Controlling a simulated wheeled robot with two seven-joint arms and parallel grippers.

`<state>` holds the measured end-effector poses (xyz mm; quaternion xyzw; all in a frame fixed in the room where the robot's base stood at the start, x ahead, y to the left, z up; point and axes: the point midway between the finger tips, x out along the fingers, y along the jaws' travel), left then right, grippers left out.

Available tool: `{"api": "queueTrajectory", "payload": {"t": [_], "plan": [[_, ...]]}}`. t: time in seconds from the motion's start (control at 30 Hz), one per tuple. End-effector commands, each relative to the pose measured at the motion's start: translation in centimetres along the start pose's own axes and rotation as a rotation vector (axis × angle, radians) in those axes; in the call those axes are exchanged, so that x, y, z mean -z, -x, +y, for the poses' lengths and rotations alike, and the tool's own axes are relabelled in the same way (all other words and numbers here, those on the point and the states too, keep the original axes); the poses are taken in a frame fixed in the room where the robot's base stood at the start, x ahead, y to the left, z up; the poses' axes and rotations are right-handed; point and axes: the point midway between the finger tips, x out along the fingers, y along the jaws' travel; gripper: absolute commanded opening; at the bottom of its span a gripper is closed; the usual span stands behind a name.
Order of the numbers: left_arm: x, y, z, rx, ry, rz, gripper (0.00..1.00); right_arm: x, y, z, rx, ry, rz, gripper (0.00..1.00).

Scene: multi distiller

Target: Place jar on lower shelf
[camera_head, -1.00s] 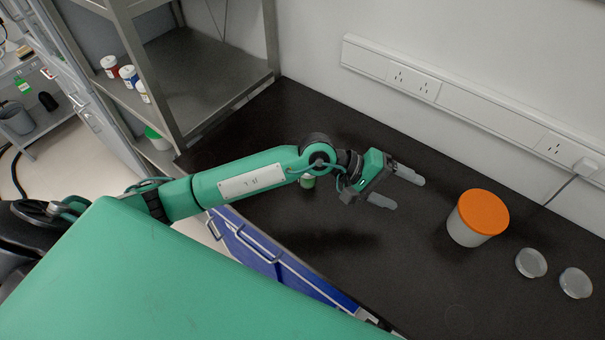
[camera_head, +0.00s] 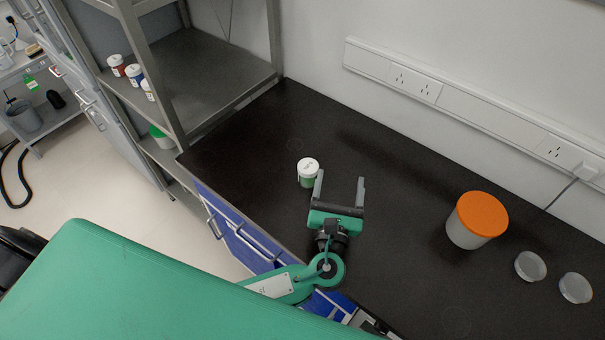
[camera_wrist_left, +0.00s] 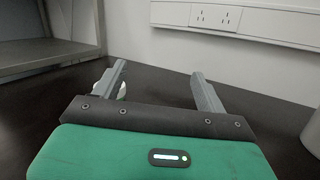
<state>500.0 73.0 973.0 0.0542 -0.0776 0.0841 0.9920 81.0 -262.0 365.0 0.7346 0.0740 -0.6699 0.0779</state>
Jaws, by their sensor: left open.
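A small green jar with a white lid (camera_head: 307,172) stands upright on the black worktop. My left gripper (camera_head: 340,176) is open and empty just right of it, with its left finger close beside the jar; I cannot tell whether they touch. In the left wrist view, the open fingers (camera_wrist_left: 158,69) show, and a white part of the jar (camera_wrist_left: 121,90) shows partly hidden behind the left finger. The metal shelf rack (camera_head: 220,68) stands at the upper left. Below its broad shelf level is a lower shelf (camera_head: 160,155). My right gripper is out of view.
Several small jars (camera_head: 133,75) stand on the rack's left side, and a green-lidded container (camera_head: 160,135) sits lower down. A large orange-lidded tub (camera_head: 478,220) and two clear dishes (camera_head: 531,265) stand at the right. The worktop behind the gripper is clear.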

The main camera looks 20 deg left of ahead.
Motion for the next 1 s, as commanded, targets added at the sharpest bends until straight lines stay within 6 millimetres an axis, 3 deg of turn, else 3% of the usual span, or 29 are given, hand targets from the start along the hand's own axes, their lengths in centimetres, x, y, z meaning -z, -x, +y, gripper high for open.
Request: {"api": "queueTrajectory", "payload": {"t": [0.2,0.33,0.7,1.0], "plan": [[3.3,3.3,2.9,-0.220,0.063,0.149,0.74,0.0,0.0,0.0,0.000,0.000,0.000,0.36],[3.9,3.7,3.5,-0.267,0.072,0.175,0.74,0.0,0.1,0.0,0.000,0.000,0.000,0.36],[4.9,-2.5,5.4,-0.271,0.070,0.174,0.74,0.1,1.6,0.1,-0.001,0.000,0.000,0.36],[5.5,-4.9,6.1,-0.270,0.071,0.175,0.74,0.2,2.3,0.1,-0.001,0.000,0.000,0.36]]}}
